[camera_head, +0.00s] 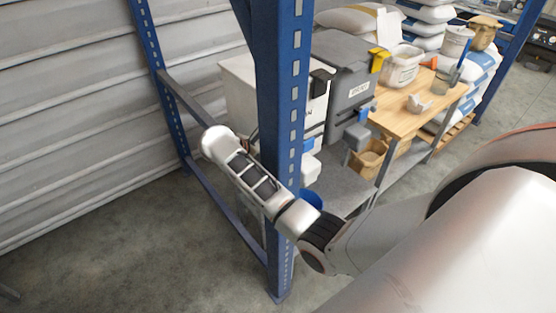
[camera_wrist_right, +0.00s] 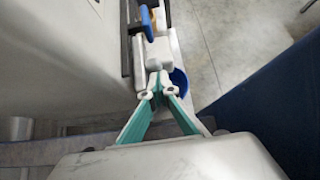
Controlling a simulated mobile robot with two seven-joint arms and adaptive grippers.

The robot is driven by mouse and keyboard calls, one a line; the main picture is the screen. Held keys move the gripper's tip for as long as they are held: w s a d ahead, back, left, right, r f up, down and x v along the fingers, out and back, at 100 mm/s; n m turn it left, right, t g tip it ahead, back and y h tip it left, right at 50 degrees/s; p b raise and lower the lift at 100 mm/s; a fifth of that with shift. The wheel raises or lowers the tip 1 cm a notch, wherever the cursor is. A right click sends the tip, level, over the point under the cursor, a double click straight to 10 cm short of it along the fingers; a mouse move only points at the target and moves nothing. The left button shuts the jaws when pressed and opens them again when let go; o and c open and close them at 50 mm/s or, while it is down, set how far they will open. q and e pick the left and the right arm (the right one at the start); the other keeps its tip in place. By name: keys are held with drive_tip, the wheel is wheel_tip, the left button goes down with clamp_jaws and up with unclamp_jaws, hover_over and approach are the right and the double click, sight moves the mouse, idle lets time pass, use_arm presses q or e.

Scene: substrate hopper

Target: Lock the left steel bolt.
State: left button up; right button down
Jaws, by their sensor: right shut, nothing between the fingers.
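In the right wrist view my right gripper (camera_wrist_right: 160,80) has its teal fingers drawn together at the tips, with nothing held. Just beyond the tips is a pale blocky fitting (camera_wrist_right: 159,52); I cannot tell whether they touch. Above it, a blue tab (camera_wrist_right: 147,24) sits beside a dark upright rail (camera_wrist_right: 126,40) on the pale hopper wall (camera_wrist_right: 70,60). I cannot clearly make out the left steel bolt among these parts. In the head view my right forearm reaches across in front of the blue post, and its gripper is hidden. My left gripper is not in view.
A blue slotted post (camera_head: 284,100) stands close to my right arm. Behind it are a white hopper (camera_head: 237,92) and a grey hopper (camera_head: 352,85). A wooden bench (camera_head: 432,100) stands to the right. A blue upright surface (camera_wrist_right: 275,110) closes the wrist view's right side.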

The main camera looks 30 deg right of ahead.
idle(0.4)
drive_tip(key=d+b, duration=0.2)
drive_tip(key=d, duration=0.1)
drive_tip(key=shift+w+d+b, duration=0.1)
drive_tip(key=shift+d+b, duration=0.05)
drive_tip(key=shift+b, duration=0.15)
